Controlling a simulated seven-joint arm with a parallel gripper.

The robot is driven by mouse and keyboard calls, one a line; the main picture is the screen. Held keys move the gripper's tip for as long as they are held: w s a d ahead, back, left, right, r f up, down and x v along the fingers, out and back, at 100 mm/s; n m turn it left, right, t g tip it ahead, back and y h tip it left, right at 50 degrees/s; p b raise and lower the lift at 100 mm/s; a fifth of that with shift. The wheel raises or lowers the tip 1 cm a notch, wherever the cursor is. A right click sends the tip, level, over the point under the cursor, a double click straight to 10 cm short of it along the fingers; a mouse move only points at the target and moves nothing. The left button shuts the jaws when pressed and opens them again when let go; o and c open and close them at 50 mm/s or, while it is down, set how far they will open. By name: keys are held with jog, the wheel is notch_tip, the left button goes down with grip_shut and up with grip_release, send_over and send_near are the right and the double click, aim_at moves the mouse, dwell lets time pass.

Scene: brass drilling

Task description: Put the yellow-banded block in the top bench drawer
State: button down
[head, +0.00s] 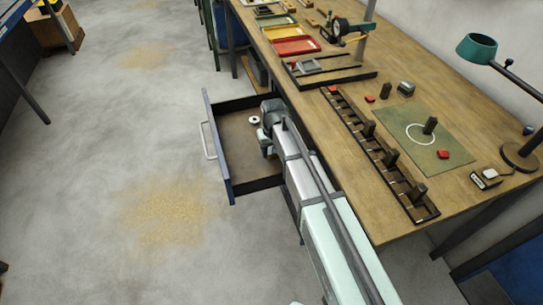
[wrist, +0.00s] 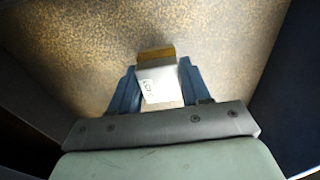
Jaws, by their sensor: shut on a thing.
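The yellow-banded block (wrist: 161,84) is pale grey-white with dark markings on its side and a brownish-yellow band at its far end. My gripper (wrist: 157,92) is shut on it, with one blue finger on each side. The top bench drawer (head: 236,145) is pulled out, with a speckled brown floor that fills the wrist view behind the block. In the head view my arm reaches over the bench-side edge into the drawer, and the block is hidden there. I cannot tell whether the block touches the drawer floor.
The drawer's dark walls stand on both sides in the wrist view. The workbench (head: 460,125) on the right bears a slotted black rack (head: 421,212), a green mat (head: 452,143) and trays.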

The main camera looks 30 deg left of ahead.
aim_at(271, 156)
jog(key=shift+f, duration=1.6)
jog(key=shift+f, duration=0.2)
jog(key=c, duration=0.5)
grip_release()
jog(key=shift+r, duration=0.15)
jog(key=r, duration=1.2)
jog(key=shift+s+d, duration=0.3)
